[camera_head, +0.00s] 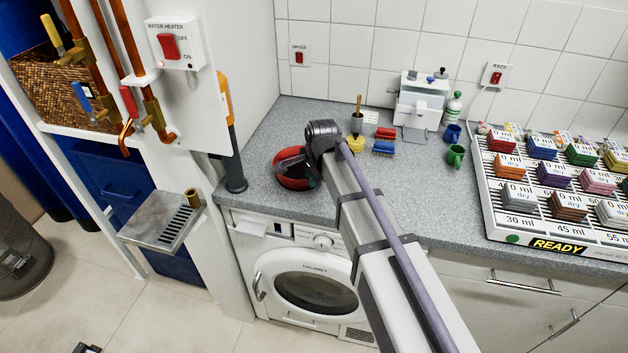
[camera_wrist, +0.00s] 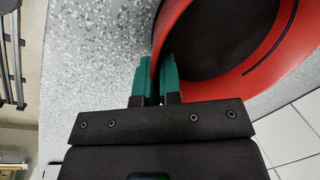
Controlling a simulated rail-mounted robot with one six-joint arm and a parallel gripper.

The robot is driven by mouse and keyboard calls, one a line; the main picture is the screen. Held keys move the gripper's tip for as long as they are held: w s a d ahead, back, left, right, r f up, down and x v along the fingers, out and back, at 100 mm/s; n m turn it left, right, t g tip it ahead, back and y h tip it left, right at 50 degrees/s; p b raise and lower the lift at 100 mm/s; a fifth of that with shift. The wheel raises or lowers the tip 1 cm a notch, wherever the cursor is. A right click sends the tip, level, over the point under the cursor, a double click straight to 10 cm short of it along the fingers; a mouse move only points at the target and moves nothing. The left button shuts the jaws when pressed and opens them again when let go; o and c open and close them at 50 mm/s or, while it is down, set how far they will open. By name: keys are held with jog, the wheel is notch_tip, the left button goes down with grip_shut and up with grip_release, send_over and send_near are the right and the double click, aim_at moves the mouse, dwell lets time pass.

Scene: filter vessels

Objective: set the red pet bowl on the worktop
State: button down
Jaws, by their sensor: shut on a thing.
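The red pet bowl (camera_head: 293,181) is at the left part of the grey speckled worktop (camera_head: 270,140), above the washing machine, partly hidden by my arm. In the wrist view the bowl (camera_wrist: 285,75) shows its red rim and dark inside at the upper right. My gripper (camera_wrist: 157,75) has green fingertips and is shut on the bowl's rim, one finger on each side of the wall. The worktop (camera_wrist: 95,70) lies close behind it. I cannot tell whether the bowl touches the worktop. In the head view the gripper is mostly hidden by my own arm.
A black-and-orange upright tool (camera_head: 233,150) stands left of the bowl. A yellow pot (camera_head: 355,143), brushes (camera_head: 384,147), a white machine (camera_head: 420,100) and a green mug (camera_head: 455,155) stand to the right. A rack of coloured blocks (camera_head: 550,195) fills the far right.

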jog(key=c, duration=1.3)
grip_release()
jog(key=p+v, duration=1.2)
jog(key=shift+r, duration=0.15)
jog(key=s+d+n+g+h, duration=0.1)
jog(key=s+d+n+g, duration=0.1)
jog(key=s+d+n, duration=0.9)
jog(key=s+d, duration=0.4)
jog(key=s, duration=0.3)
jog(key=shift+d, duration=0.3)
